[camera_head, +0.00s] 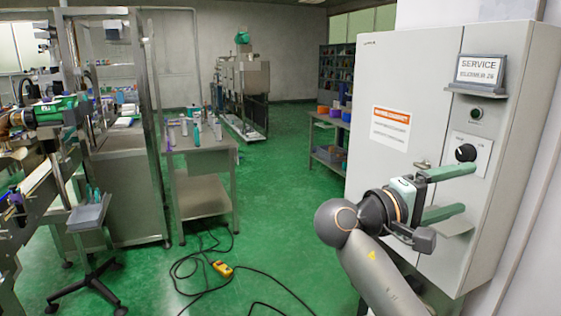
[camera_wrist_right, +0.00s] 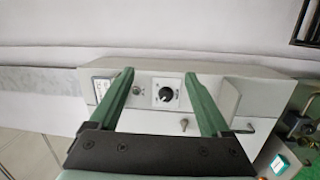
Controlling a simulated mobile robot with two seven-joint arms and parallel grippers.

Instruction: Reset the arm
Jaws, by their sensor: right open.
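My right gripper (camera_head: 469,188) is open in front of a pale grey control cabinet (camera_head: 400,60). Its two green fingers are spread, with nothing visible between them. In the head view the upper finger lies just below a black rotary knob (camera_head: 466,153) on a white plate. In the right wrist view the knob (camera_wrist_right: 166,94) shows in the gap between the fingertips (camera_wrist_right: 160,76). I cannot tell any contact with the cabinet. My left gripper is not clearly seen.
The cabinet has a service sign (camera_head: 480,70), a green button (camera_head: 476,114) and a door handle (camera_head: 423,164). A steel table (camera_head: 204,160) stands left of centre. A yellow pendant (camera_head: 222,268) and black cables lie on the green floor. Machine frames fill the left side.

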